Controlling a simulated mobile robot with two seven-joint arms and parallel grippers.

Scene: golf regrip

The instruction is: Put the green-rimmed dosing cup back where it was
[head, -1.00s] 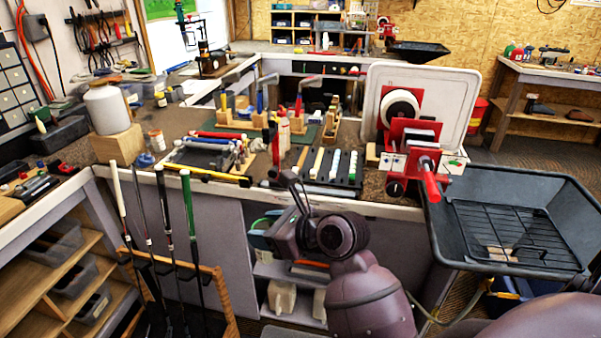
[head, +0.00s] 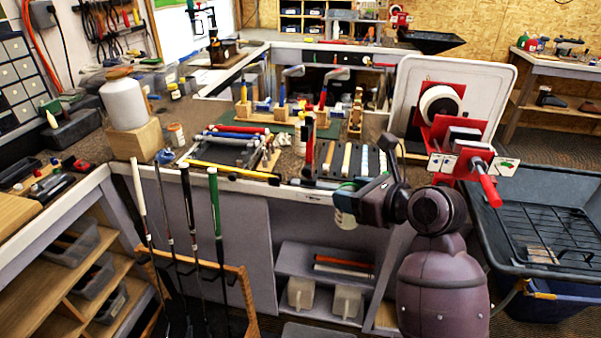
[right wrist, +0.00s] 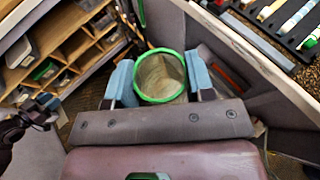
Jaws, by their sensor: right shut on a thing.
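The green-rimmed dosing cup (head: 345,217) is clear, with pale walls. In the head view it hangs from my right gripper (head: 352,199) in front of the workbench's front edge, about level with the bench top's lip. In the right wrist view, the cup's green rim (right wrist: 160,101) faces the camera, and the light blue finger pads of my right gripper (right wrist: 160,78) are shut on either side of it.
On the workbench (head: 228,181) are a black rack (head: 325,172) of grips, a tool tray (head: 235,150) and a white canister (head: 124,104). A red vise (head: 470,150) and black basin (head: 550,215) stand at right. Golf clubs (head: 216,215) stand upright front left. Shelves are below.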

